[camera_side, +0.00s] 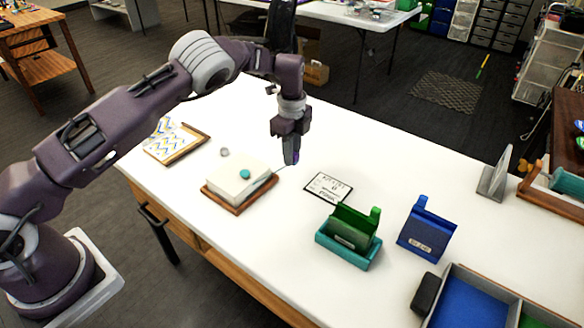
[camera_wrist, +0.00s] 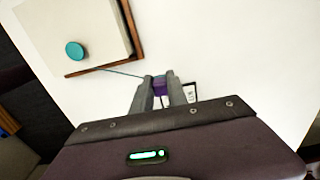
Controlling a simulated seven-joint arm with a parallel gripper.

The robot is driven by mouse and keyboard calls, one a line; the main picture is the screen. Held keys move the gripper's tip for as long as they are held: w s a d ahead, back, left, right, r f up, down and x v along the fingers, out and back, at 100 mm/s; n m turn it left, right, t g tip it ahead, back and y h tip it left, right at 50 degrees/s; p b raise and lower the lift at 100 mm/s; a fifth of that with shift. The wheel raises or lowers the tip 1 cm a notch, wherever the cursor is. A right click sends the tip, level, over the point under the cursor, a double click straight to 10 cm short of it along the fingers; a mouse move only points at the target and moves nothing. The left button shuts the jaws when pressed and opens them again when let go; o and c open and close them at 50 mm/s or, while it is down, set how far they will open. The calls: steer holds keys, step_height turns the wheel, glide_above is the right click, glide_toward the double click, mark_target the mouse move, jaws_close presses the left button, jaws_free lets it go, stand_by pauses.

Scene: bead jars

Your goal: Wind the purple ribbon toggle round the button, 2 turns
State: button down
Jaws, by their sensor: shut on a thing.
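My gripper (camera_side: 291,160) is shut on the purple toggle (camera_wrist: 160,88), to the right of the cream block in the side view. My gripper's fingers also show in the wrist view (camera_wrist: 161,91), one on each side of the toggle. The teal round button (camera_side: 244,174) sits on top of the cream block (camera_side: 228,182), and it also shows in the wrist view (camera_wrist: 75,51). The block lies on a brown wooden board (camera_side: 238,210). A thin dark ribbon (camera_wrist: 122,74) runs from the block's side to the toggle. Whether any of it lies round the button cannot be told.
A white card with black writing (camera_side: 328,187) lies right of my gripper. A green holder in a teal base (camera_side: 347,250) and a blue holder (camera_side: 425,232) stand farther right. A small grey ring (camera_side: 224,152) lies behind the block. A patterned framed board (camera_side: 176,146) lies left.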

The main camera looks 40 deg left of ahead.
step_height(320, 180, up, 4)
steer(key=shift+r, duration=0.1)
steer(key=shift+a, duration=0.1)
stand_by(0.3)
glide_above(257, 164)
steer(key=shift+w+r, duration=0.1)
steer(key=shift+r, duration=0.35)
step_height(257, 164, down, 4)
steer(key=shift+r, duration=0.1)
steer(key=shift+f, duration=0.65)
stand_by(1.3)
